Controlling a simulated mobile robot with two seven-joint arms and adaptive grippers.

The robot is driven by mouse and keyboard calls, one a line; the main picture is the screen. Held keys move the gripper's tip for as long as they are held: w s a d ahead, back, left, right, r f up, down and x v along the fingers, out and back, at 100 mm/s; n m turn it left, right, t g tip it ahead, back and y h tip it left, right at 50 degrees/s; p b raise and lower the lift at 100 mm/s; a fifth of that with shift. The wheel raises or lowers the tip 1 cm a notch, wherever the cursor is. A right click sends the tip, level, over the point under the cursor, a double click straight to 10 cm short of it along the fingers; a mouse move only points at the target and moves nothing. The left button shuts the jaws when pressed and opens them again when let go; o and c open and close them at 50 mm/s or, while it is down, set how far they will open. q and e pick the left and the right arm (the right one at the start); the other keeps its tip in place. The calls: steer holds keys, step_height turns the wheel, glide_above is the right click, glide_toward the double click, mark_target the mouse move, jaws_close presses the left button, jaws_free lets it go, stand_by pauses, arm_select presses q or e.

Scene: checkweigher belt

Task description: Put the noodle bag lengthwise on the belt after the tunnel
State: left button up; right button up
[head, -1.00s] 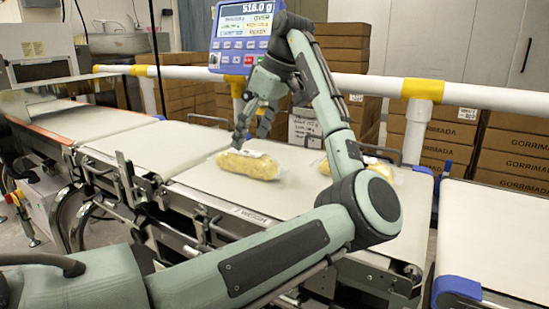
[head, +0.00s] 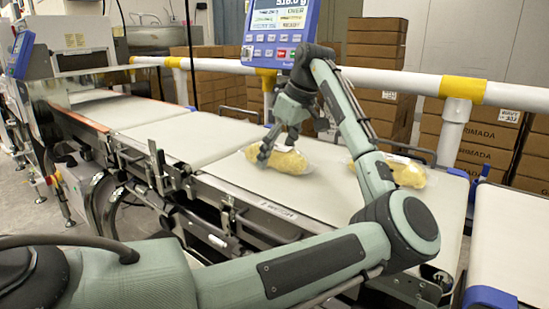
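A noodle bag (head: 284,161), clear with yellow contents, lies on the pale weighing belt (head: 310,205). My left gripper (head: 277,148) is over it with its fingers apart, pointing down. One fingertip overlaps the bag's left part and the other its far edge; I cannot tell whether they touch it. A second, similar yellow bag (head: 408,173) lies farther right on the same belt, partly hidden by my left arm. The tunnel (head: 85,60) is a metal housing at the far left, with a belt (head: 110,111) running out from it. My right gripper is not in view.
A blue weight display (head: 280,38) stands behind the belt. A white rail (head: 385,80) with yellow bands runs along the back, before stacked brown cartons (head: 380,45). Another belt (head: 510,235) lies at the right. The belt left of the near bag is clear.

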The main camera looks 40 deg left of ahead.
arm_select(q)
steer(key=c, duration=1.4)
steer(key=shift+r, duration=0.1)
steer(key=shift+c, duration=0.2)
